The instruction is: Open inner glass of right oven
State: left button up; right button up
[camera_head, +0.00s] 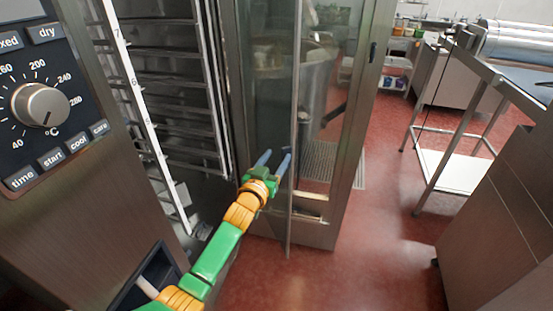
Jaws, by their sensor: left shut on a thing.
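The right oven's outer door (340,150) stands swung open, with its metal frame and large pane facing me. The inner glass (262,85) is a clear pane on the door's near side, and its upright free edge (296,120) stands a little off the outer door. My left gripper (273,161) reaches in from lower left at the lower part of the glass. Its two blue fingers are some way apart and shut on the inner glass. The exact contact is too small to make out. My right gripper is out of view.
The oven chamber (170,90) with its rack rails is open at left, beside the control panel (30,100) with a knob. Red floor (390,240) is clear right of the door. A steel table (490,75) and a cabinet (505,220) stand at right.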

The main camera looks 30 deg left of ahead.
pick_arm(q)
jog(key=shift+s+a+f, duration=0.1)
jog(key=shift+f, duration=0.1)
jog(key=s, duration=0.7)
jog(key=shift+d, duration=0.35)
jog(key=shift+w, duration=0.1)
